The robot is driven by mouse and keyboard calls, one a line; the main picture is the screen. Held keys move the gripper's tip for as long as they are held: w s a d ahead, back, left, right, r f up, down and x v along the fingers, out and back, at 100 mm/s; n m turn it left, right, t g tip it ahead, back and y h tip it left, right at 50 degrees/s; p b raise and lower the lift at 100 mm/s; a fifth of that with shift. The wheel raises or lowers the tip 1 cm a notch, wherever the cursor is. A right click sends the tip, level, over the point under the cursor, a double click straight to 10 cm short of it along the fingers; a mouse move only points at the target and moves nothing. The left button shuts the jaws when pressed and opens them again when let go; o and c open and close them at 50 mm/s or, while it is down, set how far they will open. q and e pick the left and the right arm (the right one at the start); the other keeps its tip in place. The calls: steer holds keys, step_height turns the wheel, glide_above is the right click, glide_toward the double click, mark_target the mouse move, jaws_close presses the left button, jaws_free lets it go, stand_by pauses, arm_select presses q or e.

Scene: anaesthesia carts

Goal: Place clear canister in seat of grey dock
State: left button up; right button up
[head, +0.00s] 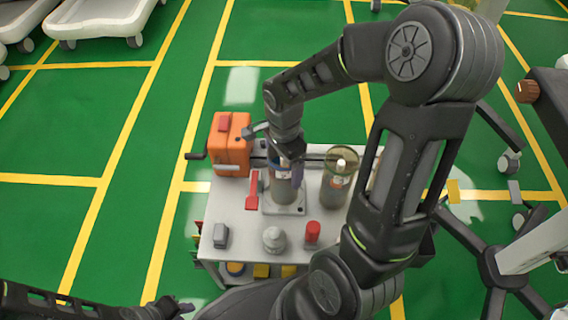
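A see-through canister (335,190) with an olive rim and an orange-and-white label stands upright on the right of the cart top. A second grey cylinder (284,190) with a label stands upright on a light grey square base (283,210), which looks like the grey dock. My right gripper (287,165) points down at the top of this second cylinder, left of the see-through canister. Its fingers overlap the cylinder, and whether they grip it is hidden. How the cylinder sits in the base is unclear. My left gripper (183,307) is low at the bottom left, away from the cart.
The white cart top (240,262) also carries an orange box (229,150) with a crank, a red lever (252,190), a grey block (221,236), a white knob (274,239) and a red-capped item (312,233). A wheeled stand (497,268) is at right.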

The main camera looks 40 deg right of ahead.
steer(key=shift+o, duration=0.4)
steer(key=shift+r, duration=0.1)
steer(key=shift+r, duration=0.2)
step_height(320, 180, up, 12)
steer(key=p, duration=0.4)
steer(key=shift+f, duration=0.1)
